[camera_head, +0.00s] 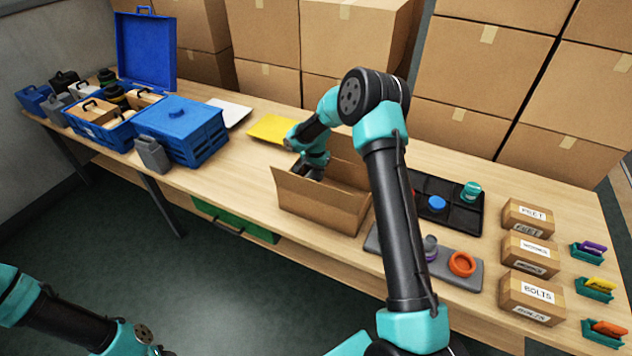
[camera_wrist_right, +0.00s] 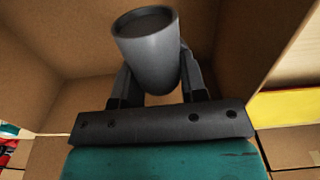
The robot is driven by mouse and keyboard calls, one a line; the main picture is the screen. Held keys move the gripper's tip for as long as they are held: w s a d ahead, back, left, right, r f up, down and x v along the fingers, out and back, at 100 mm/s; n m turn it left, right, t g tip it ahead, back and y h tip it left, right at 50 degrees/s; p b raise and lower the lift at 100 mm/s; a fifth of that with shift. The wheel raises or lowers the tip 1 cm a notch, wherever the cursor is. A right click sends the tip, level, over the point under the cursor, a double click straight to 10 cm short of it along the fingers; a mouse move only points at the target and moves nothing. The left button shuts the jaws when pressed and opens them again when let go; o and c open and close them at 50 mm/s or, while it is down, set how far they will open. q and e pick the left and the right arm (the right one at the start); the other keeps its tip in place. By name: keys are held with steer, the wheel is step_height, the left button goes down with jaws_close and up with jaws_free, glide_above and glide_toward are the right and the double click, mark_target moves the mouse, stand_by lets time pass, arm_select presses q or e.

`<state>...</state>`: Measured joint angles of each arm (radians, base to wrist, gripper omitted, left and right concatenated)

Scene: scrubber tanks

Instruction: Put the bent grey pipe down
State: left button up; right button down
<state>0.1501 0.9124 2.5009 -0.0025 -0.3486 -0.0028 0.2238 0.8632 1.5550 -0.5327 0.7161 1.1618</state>
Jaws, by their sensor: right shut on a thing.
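The bent grey pipe (camera_wrist_right: 150,55) shows in the right wrist view between the fingers of my right gripper (camera_wrist_right: 155,85), which is shut on it. Its open round end faces the camera; the rest of its bend is hidden. Brown cardboard walls surround the gripper and pipe there. In the head view my right gripper (camera_head: 312,168) reaches down into the open cardboard box (camera_head: 315,205) on the table, and the pipe is hidden there. I cannot tell whether the pipe touches the box floor. My left arm shows at the lower left, with its gripper out of view.
A yellow mat (camera_head: 268,128) lies behind the box. A black tray (camera_head: 460,212) and a grey board (camera_head: 468,278) with an orange ring (camera_head: 461,264) are to its right. Labelled boxes (camera_head: 528,218) stand farther right. A blue lidded crate (camera_head: 182,130) stands left.

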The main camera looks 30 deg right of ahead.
steer(key=shift+f, duration=0.15)
steer(key=shift+f, duration=1.9)
steer(key=shift+f, duration=0.1)
steer(key=c, duration=0.7)
jaws_free()
steer(key=shift+o, duration=0.2)
step_height(320, 180, up, 12)
steer(key=shift+r, duration=0.1)
